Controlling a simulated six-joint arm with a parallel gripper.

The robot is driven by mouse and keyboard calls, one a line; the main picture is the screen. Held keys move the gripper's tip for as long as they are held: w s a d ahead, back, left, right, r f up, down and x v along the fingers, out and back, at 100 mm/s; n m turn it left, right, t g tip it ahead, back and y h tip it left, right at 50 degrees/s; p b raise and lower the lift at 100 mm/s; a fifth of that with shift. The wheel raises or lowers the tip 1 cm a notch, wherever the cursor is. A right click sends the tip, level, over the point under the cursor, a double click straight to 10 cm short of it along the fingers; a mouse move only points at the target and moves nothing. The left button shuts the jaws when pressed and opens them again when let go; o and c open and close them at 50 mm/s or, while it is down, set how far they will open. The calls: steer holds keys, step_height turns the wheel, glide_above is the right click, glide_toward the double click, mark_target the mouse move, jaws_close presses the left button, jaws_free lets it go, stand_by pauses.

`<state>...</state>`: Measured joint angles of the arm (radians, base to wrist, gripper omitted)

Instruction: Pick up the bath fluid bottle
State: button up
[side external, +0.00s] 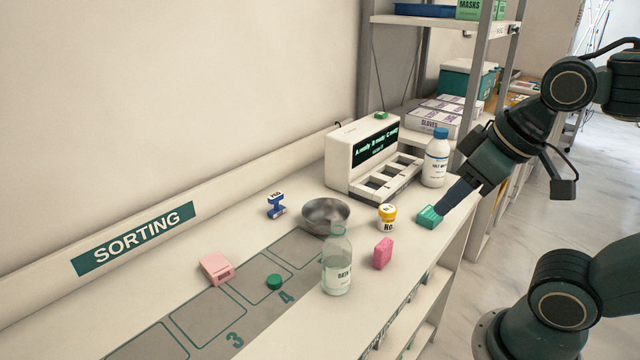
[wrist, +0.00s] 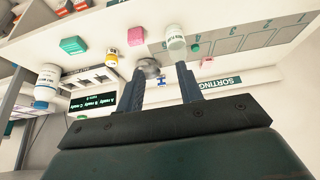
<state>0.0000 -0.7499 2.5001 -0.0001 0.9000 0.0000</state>
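The bath fluid bottle appears to be the clear bottle (side external: 337,268) with a white label, standing upright at the front of the counter; its label is only partly legible. In the wrist view this bottle (wrist: 175,42) shows upside down, beyond the finger on the right. My gripper (side external: 442,209) is far to the right of the bottle, pointing down-left and overlapping the teal box in the picture. In the wrist view my gripper (wrist: 159,72) has its two dark fingers apart with nothing held between them.
A teal box (side external: 429,217), a white blue-capped bottle (side external: 436,160) and a display unit (side external: 360,158) stand rightward. Numbered pads lie left.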

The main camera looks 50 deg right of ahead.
steer(key=o, duration=0.9)
steer(key=shift+w, duration=0.1)
steer(key=m+g+y, duration=0.3)
steer(key=m+y, duration=1)
steer(key=m, duration=0.7)
glide_toward(349, 244)
steer(key=shift+w+d+f, duration=0.3)
steer(key=shift+w+f, duration=0.15)
steer(key=shift+f, duration=0.3)
steer(key=shift+w+d+f, duration=0.25)
steer(key=shift+w+f, duration=0.2)
steer(key=shift+f, duration=0.25)
steer(key=shift+a, duration=0.15)
steer(key=shift+x, duration=4.2)
